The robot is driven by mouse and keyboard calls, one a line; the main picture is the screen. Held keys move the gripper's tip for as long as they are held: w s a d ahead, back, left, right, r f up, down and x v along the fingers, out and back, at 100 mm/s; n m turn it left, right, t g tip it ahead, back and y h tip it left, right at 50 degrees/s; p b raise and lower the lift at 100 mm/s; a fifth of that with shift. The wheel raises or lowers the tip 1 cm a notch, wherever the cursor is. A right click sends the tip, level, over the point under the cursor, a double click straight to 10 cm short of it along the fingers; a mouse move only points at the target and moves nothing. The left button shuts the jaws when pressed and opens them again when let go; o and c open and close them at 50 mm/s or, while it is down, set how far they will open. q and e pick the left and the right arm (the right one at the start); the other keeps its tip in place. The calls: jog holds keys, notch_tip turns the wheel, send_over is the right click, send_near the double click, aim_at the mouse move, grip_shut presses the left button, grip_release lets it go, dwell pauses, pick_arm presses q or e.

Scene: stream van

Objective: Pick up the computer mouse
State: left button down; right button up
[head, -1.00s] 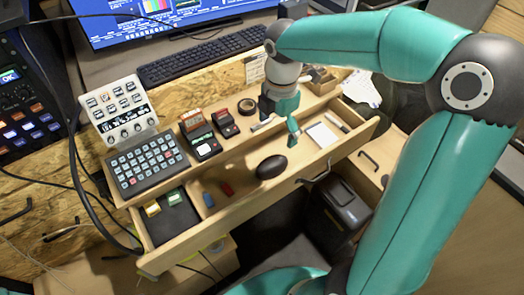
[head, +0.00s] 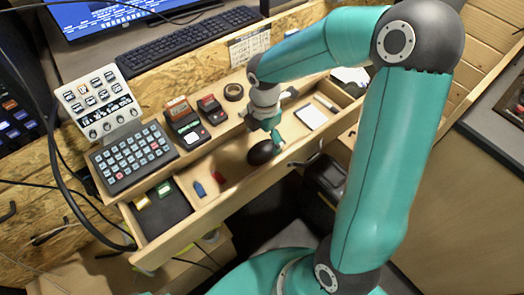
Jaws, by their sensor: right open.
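The computer mouse (head: 261,153) is a black oval lying in the open wooden drawer, near its front wall. My right gripper (head: 274,143) is open and points down over the drawer, just at the right end of the mouse. One finger shows close beside the mouse; whether it touches cannot be told. The other finger is partly hidden behind the wrist. My left gripper is not in view.
The drawer (head: 185,241) also holds a blue USB stick (head: 199,189), a red one (head: 219,178) and a white notepad (head: 311,117). A button panel (head: 133,157), card readers (head: 186,127) and a tape roll (head: 233,92) stand behind it. A keyboard (head: 190,41) lies further back.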

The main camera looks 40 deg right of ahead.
aim_at(263, 147)
notch_tip(263, 147, down, 5)
jog(key=shift+a+r, duration=0.15)
jog(key=c, duration=1.3)
